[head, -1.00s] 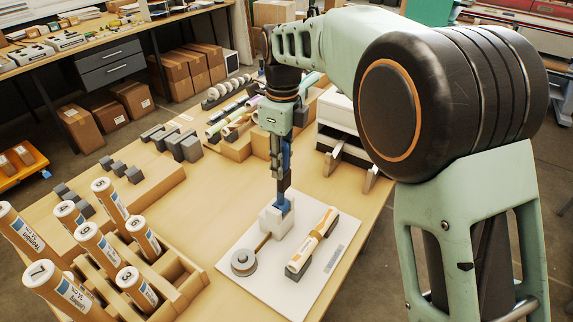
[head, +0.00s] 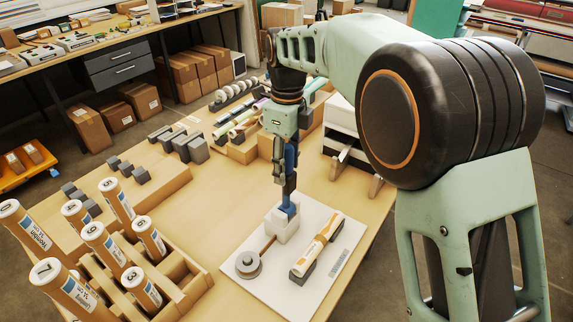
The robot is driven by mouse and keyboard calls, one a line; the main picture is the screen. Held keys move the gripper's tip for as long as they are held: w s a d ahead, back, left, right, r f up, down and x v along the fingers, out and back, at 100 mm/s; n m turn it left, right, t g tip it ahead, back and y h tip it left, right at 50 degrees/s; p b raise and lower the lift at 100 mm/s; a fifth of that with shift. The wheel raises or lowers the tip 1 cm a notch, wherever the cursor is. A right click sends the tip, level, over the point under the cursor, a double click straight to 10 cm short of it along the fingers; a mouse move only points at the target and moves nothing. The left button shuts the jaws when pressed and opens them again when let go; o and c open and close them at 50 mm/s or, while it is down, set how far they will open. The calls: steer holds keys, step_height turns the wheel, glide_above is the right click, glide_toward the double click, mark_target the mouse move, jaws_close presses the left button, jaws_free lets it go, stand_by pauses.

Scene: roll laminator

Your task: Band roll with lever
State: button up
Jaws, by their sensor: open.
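A brown and white roll (head: 318,243) lies in a dark cradle (head: 304,273) on the white board (head: 270,291), at the right of the board. A white block with a blue lever (head: 289,212) on top stands at the board's back. A brown band runs from this block to a grey reel (head: 248,264) at the board's left. My gripper (head: 288,197) points straight down at the blue lever. Its fingers are open, and their tips are at or just above the lever; contact cannot be told. The lever's upper part is partly hidden by the fingers.
A wooden rack (head: 176,284) with several labelled tubes stands at the front left. Grey blocks (head: 190,147) and a cardboard stand with rolls (head: 243,149) are behind. A white machine (head: 345,125) stands at the back right. Bare table lies left of the board.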

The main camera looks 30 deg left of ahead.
step_height(320, 180, up, 12)
stand_by(0.5)
stand_by(0.6)
steer(key=shift+w+d, duration=0.1)
